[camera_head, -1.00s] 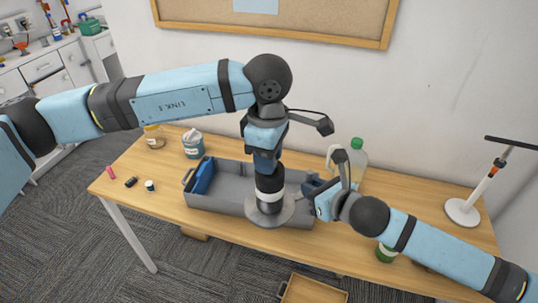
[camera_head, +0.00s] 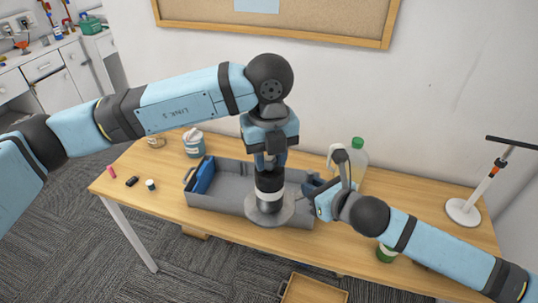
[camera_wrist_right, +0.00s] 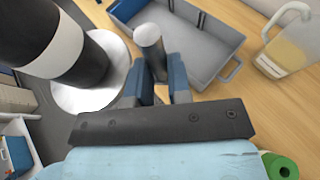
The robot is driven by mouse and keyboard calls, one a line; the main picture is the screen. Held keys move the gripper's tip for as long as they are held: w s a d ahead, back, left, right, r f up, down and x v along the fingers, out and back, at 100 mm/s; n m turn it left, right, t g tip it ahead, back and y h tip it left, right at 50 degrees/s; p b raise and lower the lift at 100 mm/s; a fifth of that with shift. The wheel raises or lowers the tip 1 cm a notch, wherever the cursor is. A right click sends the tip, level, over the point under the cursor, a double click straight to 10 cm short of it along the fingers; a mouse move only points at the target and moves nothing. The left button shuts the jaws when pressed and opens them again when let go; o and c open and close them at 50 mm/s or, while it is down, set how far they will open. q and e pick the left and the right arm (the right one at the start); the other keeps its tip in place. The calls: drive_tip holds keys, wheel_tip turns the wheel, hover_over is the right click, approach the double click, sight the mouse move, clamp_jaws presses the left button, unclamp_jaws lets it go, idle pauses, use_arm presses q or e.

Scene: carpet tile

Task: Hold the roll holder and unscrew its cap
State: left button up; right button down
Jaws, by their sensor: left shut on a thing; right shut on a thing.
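The roll holder (camera_head: 286,214) stands upright at the tray's front edge, with a round pale base and a black body with a white band. In the right wrist view its base (camera_wrist_right: 75,100) is at the left. My left gripper (camera_head: 268,168) comes down from above, shut on the black top, the cap (camera_head: 269,179); its fingertips are partly hidden. My right gripper (camera_head: 309,190) is low at the holder's right. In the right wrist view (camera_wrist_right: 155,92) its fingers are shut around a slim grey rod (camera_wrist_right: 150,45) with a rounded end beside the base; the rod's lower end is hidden.
A grey tray (camera_head: 225,204) lies behind the holder, with a blue item (camera_head: 203,177) inside. A jug with a green cap (camera_head: 357,158) stands behind my right gripper. A T-topped stand (camera_head: 463,212) is at the far right. Small items lie at the left.

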use_arm(q)
drive_tip(key=n, duration=0.6)
drive_tip(key=shift+d+n, duration=0.15)
drive_tip(key=shift+n, duration=0.15)
drive_tip(key=shift+r, duration=0.25)
drive_tip(key=shift+r, duration=0.85)
